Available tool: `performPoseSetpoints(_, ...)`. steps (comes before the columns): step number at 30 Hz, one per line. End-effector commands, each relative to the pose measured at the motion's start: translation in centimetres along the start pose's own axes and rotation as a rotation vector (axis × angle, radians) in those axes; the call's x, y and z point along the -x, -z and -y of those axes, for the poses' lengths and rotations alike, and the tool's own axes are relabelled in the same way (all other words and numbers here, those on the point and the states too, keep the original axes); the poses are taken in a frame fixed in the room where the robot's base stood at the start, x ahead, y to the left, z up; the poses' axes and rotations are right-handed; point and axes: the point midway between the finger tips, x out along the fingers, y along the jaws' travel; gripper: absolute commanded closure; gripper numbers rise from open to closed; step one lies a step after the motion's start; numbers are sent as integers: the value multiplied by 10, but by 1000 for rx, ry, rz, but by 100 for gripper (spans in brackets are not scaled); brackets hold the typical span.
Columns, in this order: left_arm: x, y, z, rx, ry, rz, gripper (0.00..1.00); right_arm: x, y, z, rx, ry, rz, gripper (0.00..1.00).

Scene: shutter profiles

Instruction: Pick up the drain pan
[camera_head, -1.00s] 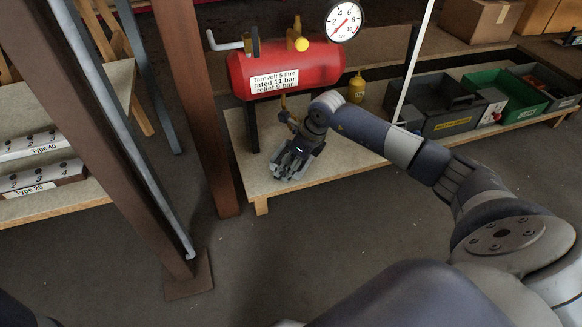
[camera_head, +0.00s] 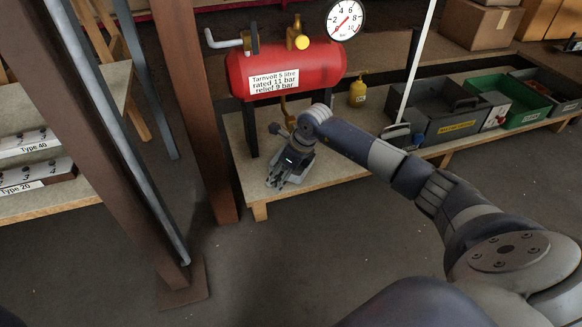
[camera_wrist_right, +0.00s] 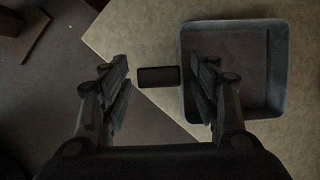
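The drain pan (camera_wrist_right: 278,70) is a shallow grey rectangular tray on the pale bench top, at the right of the right wrist view. A small dark rectangular piece (camera_wrist_right: 158,77) lies beside its left wall, between my fingers as seen from above; I cannot tell whether they touch it. My right gripper (camera_wrist_right: 162,80) is open, with one finger left of this piece and the other overlapping the pan's left wall. In the head view the right gripper (camera_head: 283,182) points down at the bench under the red tank, and the pan is largely hidden. My left gripper is not in view.
The red tank (camera_head: 290,68) with its gauge (camera_head: 345,19) is above the bench (camera_head: 340,166). A brown post (camera_head: 203,120) rises at the left.

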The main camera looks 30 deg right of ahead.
Motion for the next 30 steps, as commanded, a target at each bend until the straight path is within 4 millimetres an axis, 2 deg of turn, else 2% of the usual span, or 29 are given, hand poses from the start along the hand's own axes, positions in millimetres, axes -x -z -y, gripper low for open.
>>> performPoseSetpoints(1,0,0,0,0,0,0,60,0,0,0,0,0,0,64)
performPoseSetpoints(5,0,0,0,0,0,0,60,0,0,0,0,0,-1,93)
performPoseSetpoints(8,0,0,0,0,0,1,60,0,0,0,1,1,1,100)
performPoseSetpoints(20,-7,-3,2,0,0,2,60,8,-3,0,1,1,1,100)
performPoseSetpoints(30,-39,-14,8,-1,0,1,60,41,-16,0,2,2,0,100)
